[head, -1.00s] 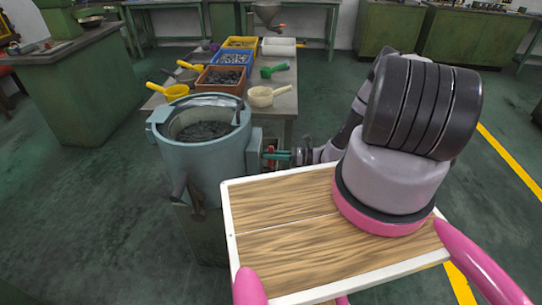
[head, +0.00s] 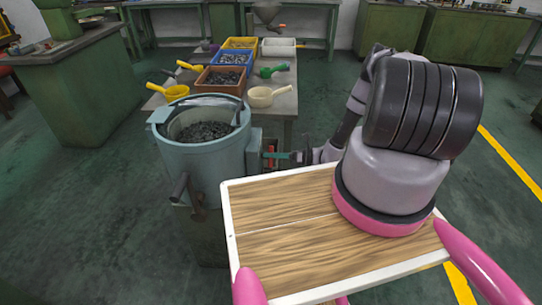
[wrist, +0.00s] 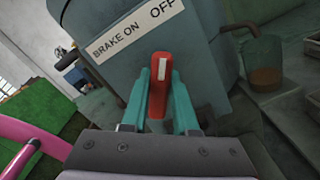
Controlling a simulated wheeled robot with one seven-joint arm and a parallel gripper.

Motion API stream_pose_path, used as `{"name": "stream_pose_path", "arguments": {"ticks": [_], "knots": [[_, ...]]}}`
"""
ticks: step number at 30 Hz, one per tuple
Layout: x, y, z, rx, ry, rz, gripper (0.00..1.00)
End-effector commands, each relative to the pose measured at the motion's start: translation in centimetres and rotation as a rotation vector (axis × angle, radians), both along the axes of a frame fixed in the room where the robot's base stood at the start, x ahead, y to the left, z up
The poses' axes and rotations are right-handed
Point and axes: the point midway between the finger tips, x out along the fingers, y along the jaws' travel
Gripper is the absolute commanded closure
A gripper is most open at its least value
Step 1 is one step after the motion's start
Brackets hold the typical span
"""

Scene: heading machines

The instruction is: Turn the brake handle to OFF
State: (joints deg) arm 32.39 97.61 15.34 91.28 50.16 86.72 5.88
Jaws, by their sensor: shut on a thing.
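The brake handle (wrist: 161,75) is a red lever with a white stripe, seen in the wrist view. It sits between the two teal fingers of my gripper (wrist: 160,98), which is shut on it. The handle points up the picture toward the word OFF on the white label (wrist: 135,28), which reads BRAKE ON and OFF. In the head view my gripper (head: 280,155) reaches from the right to the side of the blue-grey machine (head: 208,158). The handle is mostly hidden there by the fingers.
The machine's round bowl (head: 203,131) holds dark small parts. Behind it a table (head: 287,103) carries bins, scoops and a pan. My wood-topped tray (head: 290,235) lies in front. Green floor is open on the left, and a yellow line (head: 510,160) runs on the right.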

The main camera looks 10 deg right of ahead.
Motion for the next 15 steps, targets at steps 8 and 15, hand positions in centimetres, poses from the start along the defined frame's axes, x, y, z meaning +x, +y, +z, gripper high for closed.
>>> {"name": "stream_pose_path", "arguments": {"ticks": [8,15], "knots": [[0.05,-0.13,-0.01,-0.001,0.0,-0.002,0.42],[0.02,-0.06,-0.02,-0.001,-0.001,-0.001,0.42]]}}
